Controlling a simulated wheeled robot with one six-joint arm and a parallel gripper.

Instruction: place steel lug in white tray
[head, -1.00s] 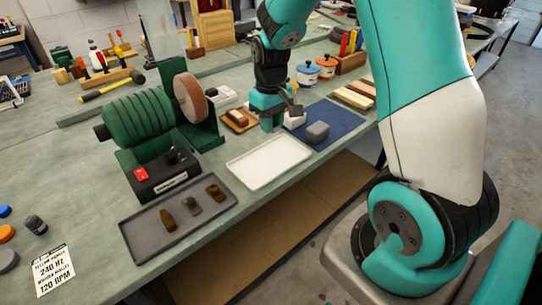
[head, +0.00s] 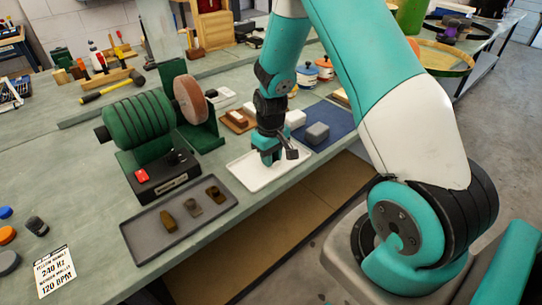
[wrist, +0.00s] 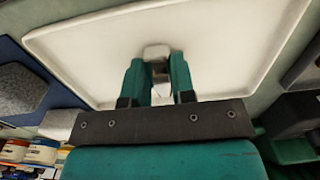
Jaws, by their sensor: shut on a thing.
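The white tray (head: 243,171) lies flat near the front edge of the bench. It also fills the upper middle of the wrist view (wrist: 90,52). My gripper (head: 271,160) is pointing down over the tray. In the wrist view, its two teal fingers (wrist: 158,82) are shut on a small pale grey metal piece, which looks like the steel lug (wrist: 157,52). The lug is hidden behind the fingers in the head view. I cannot tell whether it touches the tray floor.
A dark grey tray (head: 150,243) with three small brownish and grey pieces lies to the left. A green drum machine (head: 140,118) stands behind it. A blue mat (head: 335,121) with a grey block (head: 317,133) lies to the right. The rest of the white tray looks empty.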

